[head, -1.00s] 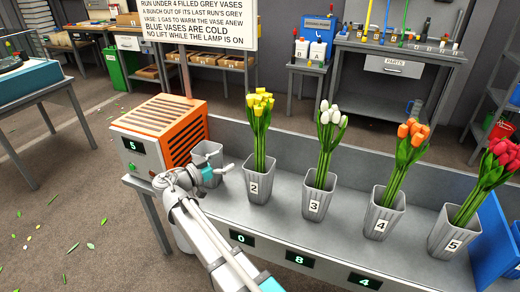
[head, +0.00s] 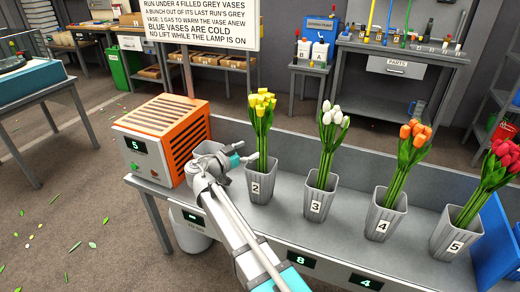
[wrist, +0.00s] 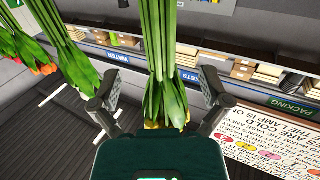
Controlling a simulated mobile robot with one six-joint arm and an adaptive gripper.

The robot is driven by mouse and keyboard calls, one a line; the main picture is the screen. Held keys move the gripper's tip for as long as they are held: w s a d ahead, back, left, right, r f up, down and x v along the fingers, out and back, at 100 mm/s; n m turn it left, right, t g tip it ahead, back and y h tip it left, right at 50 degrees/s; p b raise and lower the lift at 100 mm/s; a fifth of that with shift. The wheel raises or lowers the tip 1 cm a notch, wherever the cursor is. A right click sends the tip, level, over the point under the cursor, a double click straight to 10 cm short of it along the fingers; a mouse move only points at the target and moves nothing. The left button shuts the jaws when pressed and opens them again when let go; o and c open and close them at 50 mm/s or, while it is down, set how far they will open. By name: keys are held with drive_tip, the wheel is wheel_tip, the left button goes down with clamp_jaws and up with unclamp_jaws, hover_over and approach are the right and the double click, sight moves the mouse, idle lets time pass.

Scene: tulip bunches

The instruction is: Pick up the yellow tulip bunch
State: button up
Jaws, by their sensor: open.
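The yellow tulip bunch (head: 262,130) stands upright in the grey vase marked 2 (head: 261,187). My gripper (head: 248,157) is beside its stems, above the vase rim, in the head view. In the wrist view, which is upside down, my gripper (wrist: 160,88) is open, with one finger on each side of the green stems and leaves of the bunch (wrist: 160,50). The fingers look apart from the stems. Bits of yellow bloom show just past the gripper body, which hides the rest.
White (head: 330,130), orange (head: 405,150) and red (head: 490,180) bunches stand in grey vases to the right. An orange heater box (head: 165,140) reading 5, with a green light, is left of my arm. A back wall (head: 300,150) runs behind the vases. A sign (head: 200,22) hangs behind.

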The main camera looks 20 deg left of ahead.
sight(261, 143)
drive_tip(key=shift+w+d, duration=0.1)
idle(0.3)
drive_tip(key=shift+x, duration=2.5)
clamp_jaws()
